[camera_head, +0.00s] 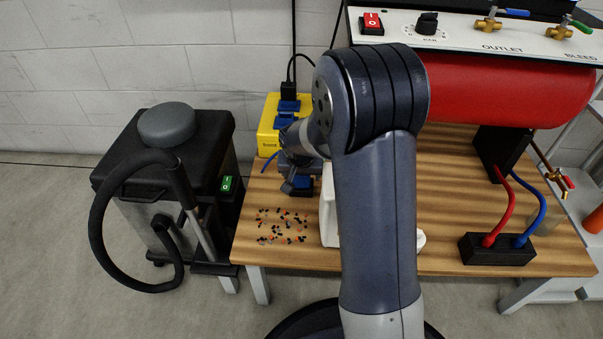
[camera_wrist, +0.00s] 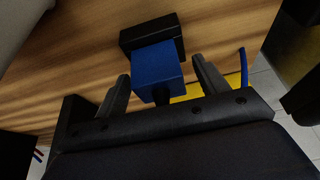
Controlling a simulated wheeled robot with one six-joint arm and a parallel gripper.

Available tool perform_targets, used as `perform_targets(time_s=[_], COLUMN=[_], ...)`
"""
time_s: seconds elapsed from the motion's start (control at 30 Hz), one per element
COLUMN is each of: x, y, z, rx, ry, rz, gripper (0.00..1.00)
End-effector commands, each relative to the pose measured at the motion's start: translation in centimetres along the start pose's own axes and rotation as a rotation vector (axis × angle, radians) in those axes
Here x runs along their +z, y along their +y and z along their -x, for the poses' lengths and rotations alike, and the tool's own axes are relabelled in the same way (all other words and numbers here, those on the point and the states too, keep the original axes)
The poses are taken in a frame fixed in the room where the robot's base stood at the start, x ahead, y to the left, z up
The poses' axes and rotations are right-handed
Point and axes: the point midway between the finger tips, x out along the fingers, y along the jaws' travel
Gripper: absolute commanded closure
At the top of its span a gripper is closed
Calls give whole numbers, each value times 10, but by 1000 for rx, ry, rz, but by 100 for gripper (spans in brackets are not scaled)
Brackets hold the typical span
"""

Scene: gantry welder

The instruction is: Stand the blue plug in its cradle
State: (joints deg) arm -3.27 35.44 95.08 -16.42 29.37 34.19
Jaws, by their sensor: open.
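The blue plug (camera_wrist: 157,68) is a blue block with a short black stem toward my gripper, seen in the wrist view. It meets a black rectangular block (camera_wrist: 150,34), which looks like the cradle; how deep it sits there is hidden. My gripper (camera_wrist: 160,70) is open, with one finger on each side of the plug and gaps showing. In the head view, the plug (camera_head: 302,182) shows as a small blue patch by my gripper (camera_head: 293,186), near the table's left side. The cradle is mostly hidden there by my gripper.
A yellow box (camera_head: 267,136) with blue and black plugs stands behind my gripper. A blue cord (camera_head: 268,162) hangs beside it. Small dark and orange bits (camera_head: 283,226) lie on the wooden table (camera_head: 450,205). A black block (camera_head: 497,250) with red and blue hoses stands right.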

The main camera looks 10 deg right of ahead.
Motion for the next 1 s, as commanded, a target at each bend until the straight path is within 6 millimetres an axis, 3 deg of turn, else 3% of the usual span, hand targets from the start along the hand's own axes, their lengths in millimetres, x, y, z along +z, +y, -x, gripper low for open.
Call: perform_targets(time_s=[0.23, 0.5, 0.7, 1.0], x=[-6, -26, -36, -38], y=[0, 0, 0, 0], z=[13, 62, 86, 92], rx=[-1, -1, -1, 0], ry=[2, 3, 1, 0], rz=[0, 0, -1, 0], gripper=[31, 31, 31, 31])
